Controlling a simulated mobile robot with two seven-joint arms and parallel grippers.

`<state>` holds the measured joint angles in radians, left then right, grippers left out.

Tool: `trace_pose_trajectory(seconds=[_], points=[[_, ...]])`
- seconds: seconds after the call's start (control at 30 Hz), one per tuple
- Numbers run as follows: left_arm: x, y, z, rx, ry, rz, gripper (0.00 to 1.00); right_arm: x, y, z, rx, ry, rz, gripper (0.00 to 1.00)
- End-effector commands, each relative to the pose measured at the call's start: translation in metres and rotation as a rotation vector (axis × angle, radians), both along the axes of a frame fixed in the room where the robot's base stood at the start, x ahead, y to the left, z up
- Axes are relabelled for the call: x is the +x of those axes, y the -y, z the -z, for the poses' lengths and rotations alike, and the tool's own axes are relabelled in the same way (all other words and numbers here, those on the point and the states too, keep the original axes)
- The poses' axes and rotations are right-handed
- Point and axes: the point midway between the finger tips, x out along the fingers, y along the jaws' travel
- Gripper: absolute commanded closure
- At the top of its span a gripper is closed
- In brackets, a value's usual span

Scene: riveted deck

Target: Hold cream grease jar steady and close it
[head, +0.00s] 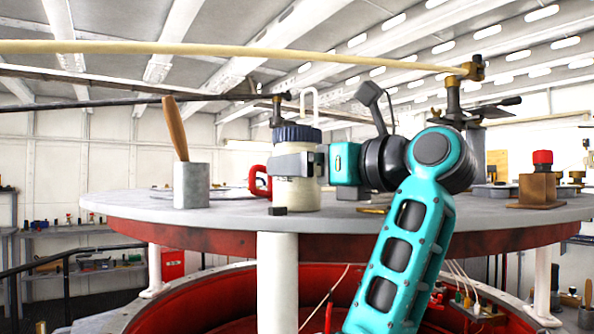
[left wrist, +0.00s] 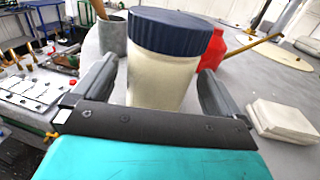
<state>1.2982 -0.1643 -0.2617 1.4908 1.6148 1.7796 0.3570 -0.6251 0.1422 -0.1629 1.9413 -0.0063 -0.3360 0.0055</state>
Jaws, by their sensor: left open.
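The cream grease jar (head: 297,195) stands upright on the round grey table, with its dark blue ribbed lid (head: 297,133) sitting on top. In the left wrist view the jar (left wrist: 160,80) and its lid (left wrist: 172,30) fill the middle. My left gripper (head: 294,166) reaches in from the jar's right side at mid-height, below the lid. Its jaws are open, one finger on each side of the jar, also in the left wrist view (left wrist: 158,92). I cannot tell whether either finger touches the jar. My right gripper is not in view.
A grey pot (head: 191,186) with a wooden-handled tool (head: 175,128) stands left of the jar. A red object (head: 259,182) sits close beside the jar. A brown block with a red top (head: 541,175) is at right. A pale stack (left wrist: 283,119) lies in the left wrist view.

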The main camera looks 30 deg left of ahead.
Motion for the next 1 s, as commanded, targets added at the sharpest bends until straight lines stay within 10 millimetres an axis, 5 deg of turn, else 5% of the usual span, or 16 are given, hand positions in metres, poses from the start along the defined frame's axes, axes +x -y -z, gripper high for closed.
trace_pose_trajectory(seconds=[0.4, 1.0], points=[[-0.015, 0.080, 0.000, 0.000, -0.002, 0.003, 0.00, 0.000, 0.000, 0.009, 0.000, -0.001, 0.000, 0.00], [-0.018, 0.091, 0.000, 0.000, -0.001, 0.000, 0.00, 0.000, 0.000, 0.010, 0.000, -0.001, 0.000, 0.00]])
